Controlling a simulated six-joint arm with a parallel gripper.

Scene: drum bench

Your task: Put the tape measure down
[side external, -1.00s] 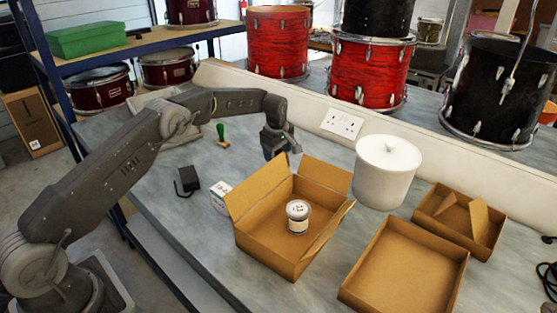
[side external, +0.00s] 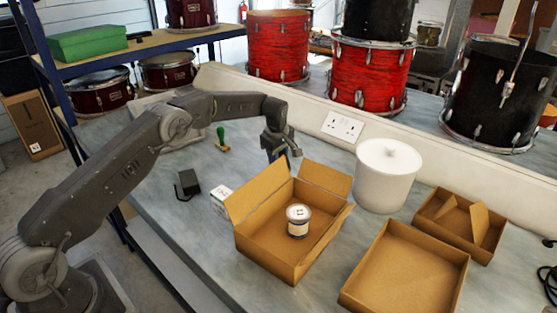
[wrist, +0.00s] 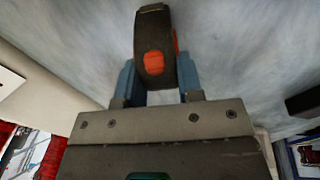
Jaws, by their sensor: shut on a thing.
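The tape measure (wrist: 153,30) is dark with orange patches. In the wrist view it sits between the two blue-grey fingers of my gripper (wrist: 157,76), which is shut on it. Grey bench surface shows behind it. In the side view my gripper (side external: 282,152) points down just behind the open cardboard box. The tape measure is hard to make out there, and I cannot tell whether it touches the bench (side external: 185,237).
The open cardboard box (side external: 262,257) holds a small tin (side external: 298,221). A green-handled stamp (side external: 221,138), black adapter (side external: 188,182) and small white box (side external: 218,199) lie left.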

